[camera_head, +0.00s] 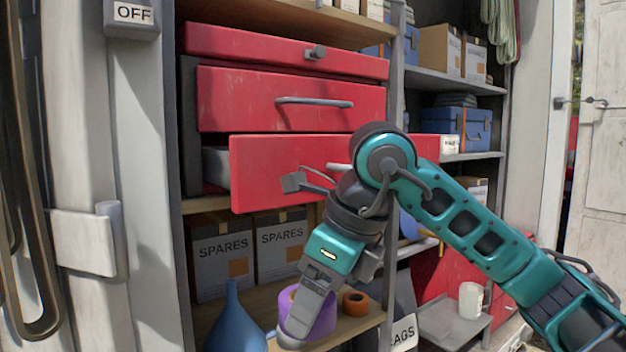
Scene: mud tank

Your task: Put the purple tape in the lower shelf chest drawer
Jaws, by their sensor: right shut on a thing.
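The purple tape (322,316) is a thick roll at the front of the wooden shelf, low in the picture. My right gripper (303,318) reaches down from the right and is shut on the roll, its finger covering part of it. I cannot tell whether the roll still touches the shelf. The red chest has several drawers, and its lowest visible drawer (262,175) is pulled out above the tape. My right arm hides the right part of that drawer's front. The drawer's inside is mostly hidden. My left gripper is not in view.
An orange tape roll (356,303) sits just right of the purple tape. A blue funnel (233,322) stands to its left. Boxes marked SPARES (222,258) stand behind, under the open drawer. A grey shelf post (394,90) rises right of the chest.

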